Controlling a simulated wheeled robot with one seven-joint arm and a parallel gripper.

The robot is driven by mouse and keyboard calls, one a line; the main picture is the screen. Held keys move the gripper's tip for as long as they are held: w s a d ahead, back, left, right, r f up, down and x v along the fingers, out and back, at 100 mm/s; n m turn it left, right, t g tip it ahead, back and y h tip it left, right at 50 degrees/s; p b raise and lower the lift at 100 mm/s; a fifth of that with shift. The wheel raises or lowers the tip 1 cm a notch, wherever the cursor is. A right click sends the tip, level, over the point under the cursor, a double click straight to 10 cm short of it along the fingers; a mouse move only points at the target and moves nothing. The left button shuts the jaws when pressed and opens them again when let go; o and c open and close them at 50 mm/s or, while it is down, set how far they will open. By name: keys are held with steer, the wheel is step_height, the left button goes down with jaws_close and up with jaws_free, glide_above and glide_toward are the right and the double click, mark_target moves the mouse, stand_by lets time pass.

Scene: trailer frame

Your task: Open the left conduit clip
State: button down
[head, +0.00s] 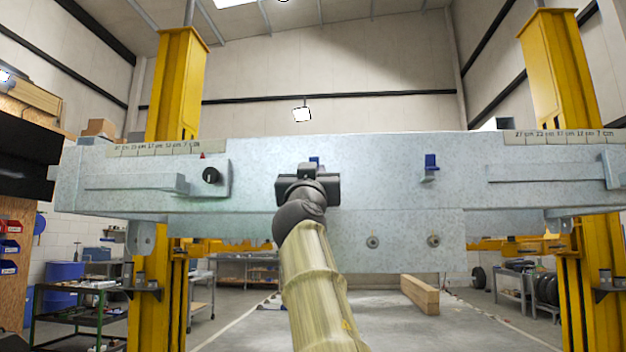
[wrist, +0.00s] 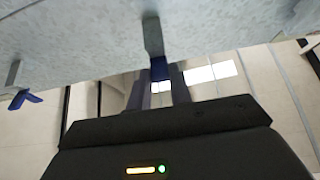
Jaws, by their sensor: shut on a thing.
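The left conduit clip (head: 316,160) shows as a small blue tip above my gripper (head: 308,182) on the grey trailer beam; the rest of it is hidden behind the gripper in the head view. In the wrist view, its blue part (wrist: 160,69) sits between the two dark fingers of my gripper (wrist: 158,84), below a grey metal bracket (wrist: 152,36). The fingers are shut on the blue part. The right conduit clip (head: 431,162) is a blue piece on a grey bracket, apart from the gripper; it also shows in the wrist view (wrist: 22,98).
The galvanised beam (head: 385,200) spans the head view. A black knob (head: 210,175) on a plate is at its left, with ruler strips (head: 155,149) at its top edge. Two bolts (head: 372,242) sit lower down. Yellow posts (head: 178,85) stand behind.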

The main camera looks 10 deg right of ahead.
steer(key=shift+w+f+t+b, duration=0.1)
steer(key=shift+f+t+b, duration=0.25)
steer(key=shift+b, duration=0.4)
steer(key=shift+r, duration=0.1)
stand_by(0.3)
steer(key=c, duration=1.3)
jaws_free()
steer(key=shift+o, duration=0.2)
steer(key=b+v, duration=1.7)
steer(key=shift+f, duration=0.25)
steer(key=shift+a, duration=0.1)
